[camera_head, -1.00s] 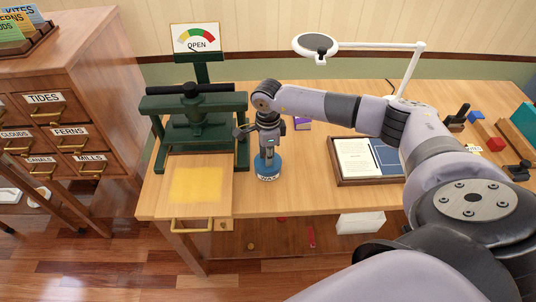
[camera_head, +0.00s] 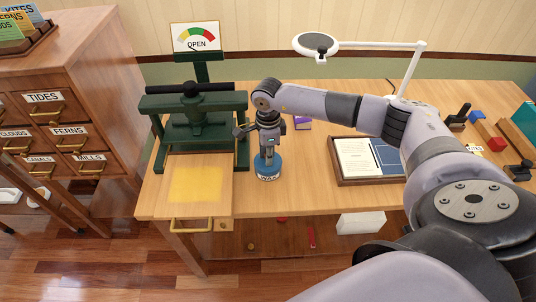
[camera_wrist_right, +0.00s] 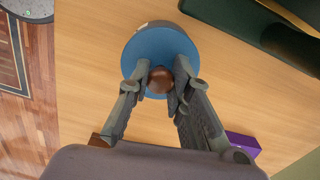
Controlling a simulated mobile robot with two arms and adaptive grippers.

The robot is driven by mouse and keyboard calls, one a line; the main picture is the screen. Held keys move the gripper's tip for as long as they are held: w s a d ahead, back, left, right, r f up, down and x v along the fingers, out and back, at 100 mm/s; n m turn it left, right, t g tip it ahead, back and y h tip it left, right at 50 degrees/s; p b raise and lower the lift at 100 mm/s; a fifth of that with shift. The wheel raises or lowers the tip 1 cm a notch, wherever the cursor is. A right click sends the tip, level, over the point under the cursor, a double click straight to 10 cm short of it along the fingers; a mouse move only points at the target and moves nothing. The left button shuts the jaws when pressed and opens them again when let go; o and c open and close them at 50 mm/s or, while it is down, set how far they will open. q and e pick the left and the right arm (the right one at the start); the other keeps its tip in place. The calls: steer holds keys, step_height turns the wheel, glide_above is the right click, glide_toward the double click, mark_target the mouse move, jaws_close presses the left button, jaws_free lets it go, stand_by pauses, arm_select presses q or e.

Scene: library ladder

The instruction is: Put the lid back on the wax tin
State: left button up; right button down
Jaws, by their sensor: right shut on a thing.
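The wax tin (camera_head: 268,176) stands on the table to the right of the green press, with its WAX label facing the front. Its blue lid (camera_head: 267,162) sits at the top of the tin. In the right wrist view the round blue lid (camera_wrist_right: 146,42) has a brown knob (camera_wrist_right: 160,80) at its middle. My right gripper (camera_head: 268,150) points straight down over the tin and is shut on the knob. It also shows in the right wrist view (camera_wrist_right: 161,82). Whether the lid is fully seated cannot be told. My left gripper is not in view.
The green press (camera_head: 195,125) stands close on the left, with a yellow sheet (camera_head: 195,182) before it. A framed tray of papers (camera_head: 368,160) lies to the right. A purple object (camera_head: 303,124) is behind the tin. A white lamp (camera_head: 405,75) stands at the back.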

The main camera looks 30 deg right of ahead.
steer(key=shift+f+b, duration=0.2)
steer(key=shift+b, duration=0.25)
stand_by(1.0)
stand_by(0.3)
steer(key=c, duration=1.4)
jaws_free()
steer(key=o, duration=0.5)
steer(key=shift+r, duration=0.1)
steer(key=shift+r+p, duration=2.15)
steer(key=shift+r, duration=1.3)
